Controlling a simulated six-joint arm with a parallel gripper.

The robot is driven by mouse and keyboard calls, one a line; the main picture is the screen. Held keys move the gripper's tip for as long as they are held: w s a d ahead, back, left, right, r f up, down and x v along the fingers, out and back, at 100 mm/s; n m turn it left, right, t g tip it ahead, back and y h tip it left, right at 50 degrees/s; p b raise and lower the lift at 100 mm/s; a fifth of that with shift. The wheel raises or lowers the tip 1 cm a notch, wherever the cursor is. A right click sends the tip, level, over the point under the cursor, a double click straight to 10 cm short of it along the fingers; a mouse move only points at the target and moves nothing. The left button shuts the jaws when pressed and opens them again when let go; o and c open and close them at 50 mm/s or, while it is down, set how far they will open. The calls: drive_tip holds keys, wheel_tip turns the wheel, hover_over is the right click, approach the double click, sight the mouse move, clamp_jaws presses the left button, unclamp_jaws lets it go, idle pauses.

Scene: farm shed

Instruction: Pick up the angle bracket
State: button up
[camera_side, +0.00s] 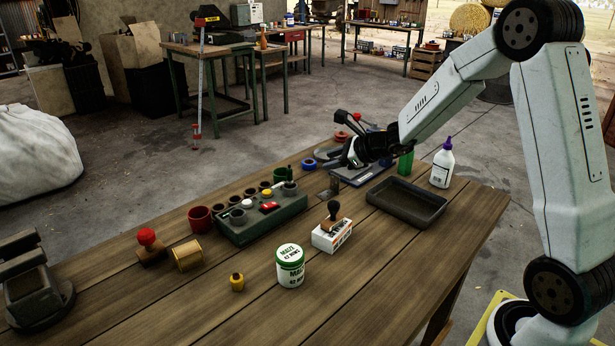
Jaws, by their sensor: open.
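A small dark grey piece (334,185) that looks like the angle bracket stands on the wooden table between the green toolbox-like holder and the black tray. It is small here, so its exact shape is hard to tell. My gripper (349,150) is open above and slightly right of this piece, over the far part of the table. It appears empty and apart from the piece. The gripper's dark fingers partly cover the things behind them.
The green holder (262,222) with several small items stands left of the piece. A black tray (407,204), a white bottle (442,165) and a green container (406,161) stand to the right. In front are a stamp on a box (332,235) and a maize can (290,268). The front right tabletop is clear.

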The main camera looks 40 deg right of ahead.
drive_tip(key=w+d+f+m+t+h, duration=0.1)
drive_tip(key=d+m+h, duration=0.1)
drive_tip(key=d+m, duration=0.35)
drive_tip(key=w+d+f+m+t+h, duration=0.1)
drive_tip(key=w+d+m+h, duration=0.1)
drive_tip(key=d+m, duration=0.3)
drive_tip(key=n, duration=0.2)
approach(333, 177)
drive_tip(key=shift+x, duration=1.1)
drive_tip(key=shift+a, duration=0.2)
drive_tip(key=shift+w, duration=0.15)
drive_tip(key=shift+x, duration=1.2)
drive_tip(key=shift+d, duration=0.1)
drive_tip(key=shift+x, duration=2.6)
drive_tip(key=shift+d, duration=0.15)
